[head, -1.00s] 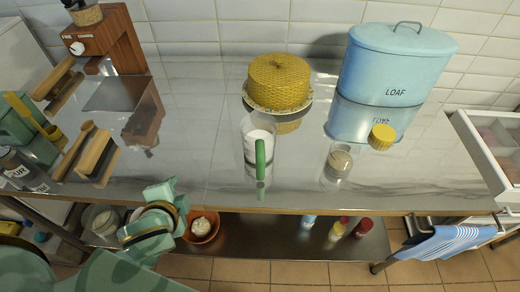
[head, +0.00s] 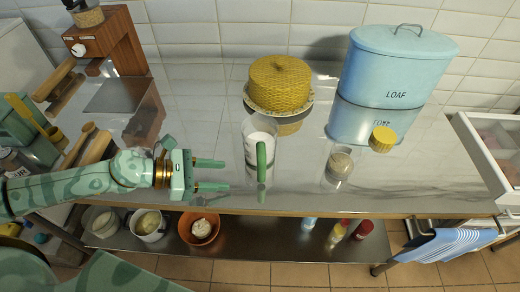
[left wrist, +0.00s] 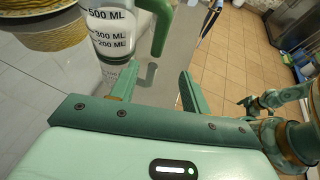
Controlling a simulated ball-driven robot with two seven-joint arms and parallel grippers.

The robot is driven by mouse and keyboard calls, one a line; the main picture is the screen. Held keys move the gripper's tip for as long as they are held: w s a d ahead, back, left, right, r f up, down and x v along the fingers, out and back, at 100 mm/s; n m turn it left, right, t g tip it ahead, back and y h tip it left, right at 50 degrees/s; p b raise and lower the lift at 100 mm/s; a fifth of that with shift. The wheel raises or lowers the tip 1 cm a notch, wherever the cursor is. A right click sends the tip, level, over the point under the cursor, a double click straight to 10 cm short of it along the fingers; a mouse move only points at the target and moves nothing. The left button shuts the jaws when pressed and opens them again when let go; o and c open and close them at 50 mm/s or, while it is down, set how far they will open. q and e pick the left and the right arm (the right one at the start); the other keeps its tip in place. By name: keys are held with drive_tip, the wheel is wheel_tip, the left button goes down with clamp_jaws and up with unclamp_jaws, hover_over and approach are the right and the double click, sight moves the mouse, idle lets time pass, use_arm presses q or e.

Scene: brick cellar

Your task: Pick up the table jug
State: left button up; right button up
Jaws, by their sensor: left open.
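The table jug (head: 252,128) is a clear jug with a green handle and white contents, standing upright on the shiny metal table. In the left wrist view the jug (left wrist: 106,38) shows printed ML marks, just beyond the finger on the left, with its green handle on the right. My left gripper (head: 218,175) is open and empty, a little left of the jug in the head view, its fingers pointing toward it. In the left wrist view the open fingers of my left gripper (left wrist: 155,85) are apart from the jug.
A yellow woven dome (head: 280,82) on a plate stands behind the jug. A small glass jar (head: 339,163) stands to its right, its yellow lid (head: 382,138) beside it. A blue LOAF bin (head: 396,65) is at the back right. A wooden-sided machine (head: 108,42) is at left.

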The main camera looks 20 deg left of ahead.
use_arm(q)
drive_tip(key=p, duration=0.1)
hover_over(267, 182)
drive_tip(key=s+a, duration=0.3)
drive_tip(key=a, duration=0.1)
wheel_tip(267, 182, down, 3)
drive_tip(key=shift+f, duration=0.1)
drive_tip(key=x, duration=0.5)
drive_tip(key=shift+w+d+f, duration=0.15)
drive_tip(key=shift+w+f, duration=0.1)
drive_tip(key=shift+f, duration=0.2)
clamp_jaws()
